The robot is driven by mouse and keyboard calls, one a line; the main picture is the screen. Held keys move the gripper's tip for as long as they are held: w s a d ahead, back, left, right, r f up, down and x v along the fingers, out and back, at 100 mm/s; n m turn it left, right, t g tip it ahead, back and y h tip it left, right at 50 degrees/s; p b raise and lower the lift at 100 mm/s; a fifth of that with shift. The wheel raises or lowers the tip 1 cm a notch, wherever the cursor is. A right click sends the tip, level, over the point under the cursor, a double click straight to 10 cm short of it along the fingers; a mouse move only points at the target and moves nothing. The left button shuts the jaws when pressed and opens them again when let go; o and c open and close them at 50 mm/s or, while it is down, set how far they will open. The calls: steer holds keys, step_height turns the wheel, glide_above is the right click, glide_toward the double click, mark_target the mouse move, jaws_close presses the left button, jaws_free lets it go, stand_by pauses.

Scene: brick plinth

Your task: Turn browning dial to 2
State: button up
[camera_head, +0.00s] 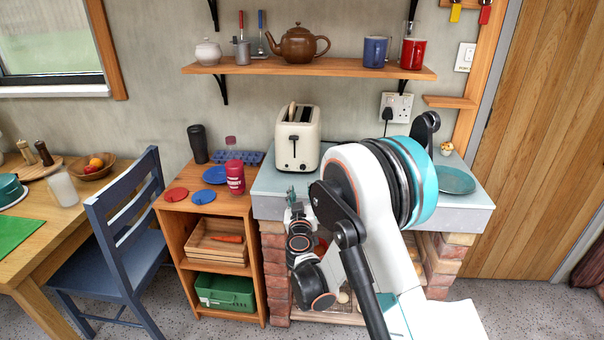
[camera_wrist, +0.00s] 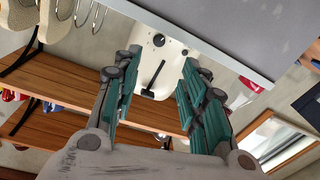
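A cream toaster (camera_head: 297,140) stands on the plinth, with a slice showing in its top slot. Its front, with a dark vertical lever slot, faces my gripper. The wrist view shows the toaster (camera_wrist: 172,62) inverted, with the round black browning dial (camera_wrist: 158,40) on its front panel and the lever (camera_wrist: 152,76) beyond it. I cannot read the dial's setting. My gripper (camera_wrist: 161,58) is open and empty, its teal fingers apart on either side of the toaster front in that view. In the head view my gripper (camera_head: 293,194) is in front of and below the toaster, not touching it.
The grey plinth top (camera_head: 270,182) has its edge close to my gripper. A red cup (camera_head: 235,178) and blue plate (camera_head: 215,175) sit on the wooden cabinet at left. A teal plate (camera_head: 455,181) lies at right. A shelf (camera_head: 330,68) with mugs and a teapot hangs above.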

mark_target(303, 168)
steer(key=w+b, duration=0.1)
steer(key=w, duration=0.3)
steer(key=w+b, duration=0.1)
steer(key=w, duration=0.4)
steer(key=w+b, duration=0.1)
steer(key=w, duration=0.3)
steer(key=shift+w+a+b, duration=0.3)
steer(key=shift+b, duration=0.05)
jaws_close()
